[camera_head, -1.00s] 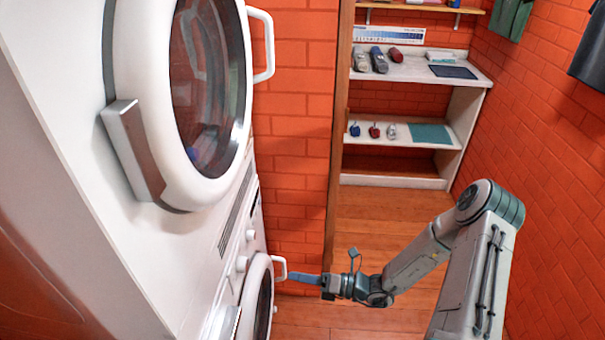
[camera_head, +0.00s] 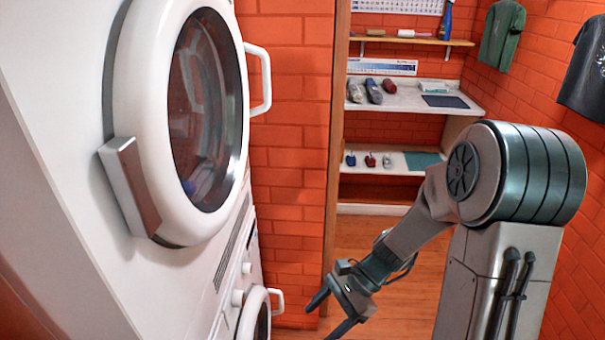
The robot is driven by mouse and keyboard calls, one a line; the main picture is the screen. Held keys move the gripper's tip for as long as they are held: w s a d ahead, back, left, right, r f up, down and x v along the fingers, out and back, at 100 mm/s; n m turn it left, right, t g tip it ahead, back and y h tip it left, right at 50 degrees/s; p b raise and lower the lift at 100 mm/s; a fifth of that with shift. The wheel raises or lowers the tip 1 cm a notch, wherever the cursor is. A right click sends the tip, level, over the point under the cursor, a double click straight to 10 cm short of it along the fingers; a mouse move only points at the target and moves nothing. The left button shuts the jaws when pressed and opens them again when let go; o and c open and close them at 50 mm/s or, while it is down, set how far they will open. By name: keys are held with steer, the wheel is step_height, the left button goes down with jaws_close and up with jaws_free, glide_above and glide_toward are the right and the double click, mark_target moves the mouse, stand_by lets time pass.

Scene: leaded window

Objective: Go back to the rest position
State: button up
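My gripper (camera_head: 331,316) is low in the middle of the picture, at the end of my grey arm. Its two dark fingers point down and to the left and are spread apart, with nothing between them. It is over the wooden floor, to the right of the lower machine's white door handle (camera_head: 277,301) and apart from it in the picture. My arm is bent, with its large elbow joint at the right. The tip of one finger is close to the bottom edge of the picture.
Two stacked white machines with round doors fill the left; the upper door (camera_head: 207,110) looks closed. A white shelf unit (camera_head: 408,97) with bottles and small items stands at the back. Shirts (camera_head: 502,37) hang on the right brick wall. Wooden floor (camera_head: 412,305) is clear.

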steer(key=s+d+r+n+t+h, duration=0.3)
steer(key=d+r+n+h, duration=0.1)
steer(key=d+r+n, duration=0.1)
steer(key=s+d+r+n+t+h, duration=0.3)
steer(key=d+r+n+h, duration=0.1)
steer(key=r+n, duration=0.3)
step_height(320, 180, up, 2)
steer(key=shift+s+d+r+n+t, duration=0.3)
steer(key=shift+s+d+t, duration=0.1)
steer(key=shift+d, duration=0.3)
steer(key=shift+f, duration=0.1)
